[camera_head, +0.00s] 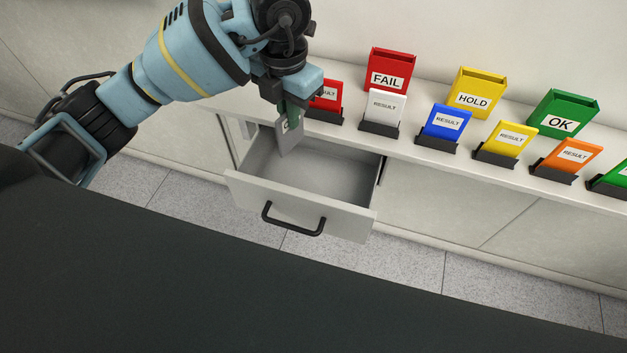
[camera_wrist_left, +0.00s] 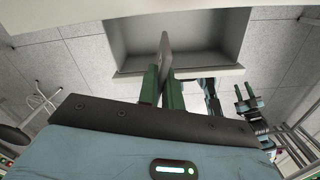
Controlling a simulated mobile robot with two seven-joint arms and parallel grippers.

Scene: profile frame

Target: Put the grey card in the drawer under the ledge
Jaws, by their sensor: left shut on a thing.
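My left gripper (camera_head: 292,112) is shut on the grey card (camera_head: 289,136) and holds it upright, hanging down over the drawer. The card's face carries a label that the fingers partly cover. The drawer (camera_head: 300,203) under the ledge (camera_head: 420,157) is pulled open, with a black bar handle on its front, and its visible inside is empty. In the left wrist view the grey card (camera_wrist_left: 164,52) stands edge-on between the green fingers (camera_wrist_left: 161,88), with the open drawer (camera_wrist_left: 205,37) beyond it. My right gripper cannot be made out in the head view.
On the ledge stand a red FAIL box (camera_head: 390,70), a yellow HOLD box (camera_head: 477,92) and a green OK box (camera_head: 562,114). Before them several coloured RESULT cards, including a white one (camera_head: 385,107) and a blue one (camera_head: 446,121), stand in dark holders.

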